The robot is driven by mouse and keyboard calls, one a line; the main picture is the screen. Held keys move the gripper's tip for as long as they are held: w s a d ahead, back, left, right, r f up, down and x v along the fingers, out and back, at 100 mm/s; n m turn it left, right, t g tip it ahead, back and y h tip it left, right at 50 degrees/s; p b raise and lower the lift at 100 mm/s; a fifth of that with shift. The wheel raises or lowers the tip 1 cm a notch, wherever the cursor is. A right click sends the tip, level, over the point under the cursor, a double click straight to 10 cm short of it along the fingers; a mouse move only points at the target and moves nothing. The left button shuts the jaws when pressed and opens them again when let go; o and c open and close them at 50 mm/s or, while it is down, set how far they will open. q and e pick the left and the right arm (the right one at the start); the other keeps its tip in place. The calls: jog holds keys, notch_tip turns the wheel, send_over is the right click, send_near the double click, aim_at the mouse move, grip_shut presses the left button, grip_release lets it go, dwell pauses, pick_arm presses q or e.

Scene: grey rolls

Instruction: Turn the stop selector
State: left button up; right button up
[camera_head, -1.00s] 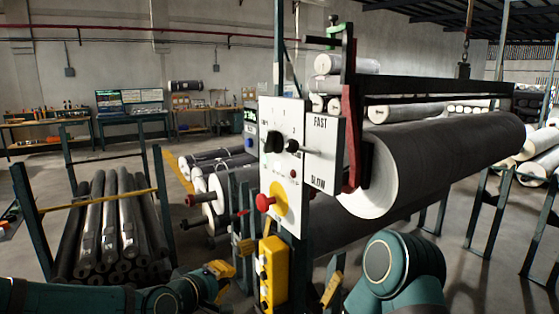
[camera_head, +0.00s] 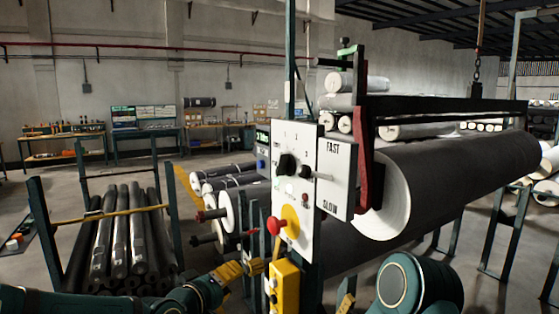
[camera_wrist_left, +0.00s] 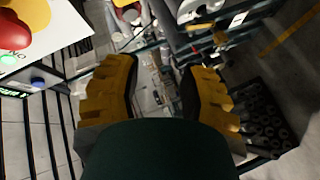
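The white control panel (camera_head: 310,237) stands upright in the middle of the head view. A black selector knob (camera_head: 286,165) sits on its upper part, with numbers around it. A red mushroom button (camera_head: 274,226) on a yellow disc (camera_head: 291,221) is lower down. My left gripper (camera_head: 243,268) is open and empty, low and left of the red button, apart from the panel. In the left wrist view its two yellow fingers are spread, with the red button (camera_wrist_left: 14,30) at the upper left. My right arm shows at the bottom; I cannot make out its gripper clearly.
A second knob (camera_head: 306,171) sits right of the black one, by the FAST/SLOW plate (camera_head: 333,178). A yellow box (camera_head: 283,288) hangs below the panel. A large dark roll (camera_head: 450,175) is to the right. A rack of grey rolls (camera_head: 120,235) stands left.

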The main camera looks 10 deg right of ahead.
pick_arm(q)
notch_tip(320, 180, up, 9)
jog(key=w+m+t+h+p, duration=0.2)
jog(key=m, duration=0.2)
jog(key=m+g+h+p, duration=0.4)
jog(key=m+h, duration=0.1)
jog(key=m, duration=0.7)
send_near(278, 163)
jog(key=w+a+f, duration=0.3)
jog(key=w+a, duration=0.1)
jog(key=w, duration=0.1)
jog(key=s+r+m+g+p, duration=0.2)
jog(key=s+r+m+g, duration=0.2)
jog(key=m, duration=0.4)
jog(key=shift+h, duration=0.4)
jog(key=x, duration=1.3)
jog(key=shift+f, duration=0.2)
grip_shut()
